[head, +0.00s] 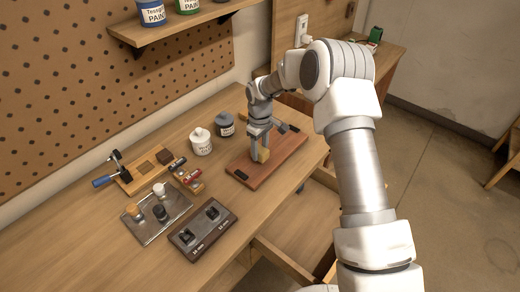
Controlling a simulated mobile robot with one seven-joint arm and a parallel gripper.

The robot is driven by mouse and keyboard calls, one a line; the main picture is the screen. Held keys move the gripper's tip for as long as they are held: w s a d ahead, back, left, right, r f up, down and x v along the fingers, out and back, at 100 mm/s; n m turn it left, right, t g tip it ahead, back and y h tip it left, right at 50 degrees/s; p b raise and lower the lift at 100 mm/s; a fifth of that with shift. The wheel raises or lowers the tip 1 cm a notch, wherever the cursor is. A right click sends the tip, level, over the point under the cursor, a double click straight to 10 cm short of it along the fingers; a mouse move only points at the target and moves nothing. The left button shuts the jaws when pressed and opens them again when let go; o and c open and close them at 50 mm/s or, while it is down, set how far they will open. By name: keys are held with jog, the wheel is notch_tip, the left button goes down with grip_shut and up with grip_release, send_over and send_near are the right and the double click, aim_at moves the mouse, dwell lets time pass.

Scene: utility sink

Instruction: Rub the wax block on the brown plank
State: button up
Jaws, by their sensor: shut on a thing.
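The brown plank (285,151) lies flat on the workbench, near its right front part. My gripper (259,153) points down over the plank's left half. It is shut on the yellowish wax block (264,155), which is partly hidden by the fingers. The block is at or very near the plank's top; I cannot tell whether it touches. A small dark piece (241,174) shows at the plank's near left end, and another dark piece (289,128) at its far right end.
A white jar (201,142) and a grey jar (225,124) stand left of the plank. An open drawer (285,262) juts out below.

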aim_at(281, 143)
jog(key=shift+f+b, duration=0.7)
jog(key=shift+f, duration=0.3)
jog(key=shift+w+d+r, duration=0.1)
jog(key=shift+w+d, duration=0.55)
jog(key=shift+w, duration=0.15)
jog(key=shift+w+d+r, duration=0.1)
jog(key=shift+w+d, duration=0.5)
jog(key=shift+w, duration=0.2)
jog(key=shift+w+d+f+b, duration=0.15)
jog(key=shift+w+d+b, duration=0.2)
jog(key=shift+w+d, duration=0.25)
jog(key=shift+w+d+f+b, duration=0.1)
jog(key=shift+w+d+b, duration=0.25)
jog(key=shift+w, duration=0.3)
jog(key=shift+w+d+r+b, duration=0.1)
jog(key=shift+w+d+b, duration=0.1)
jog(key=shift+w+d, duration=0.7)
jog(key=shift+w+d+b, duration=0.2)
jog(key=shift+w+d, duration=0.45)
jog(key=shift+w, duration=0.35)
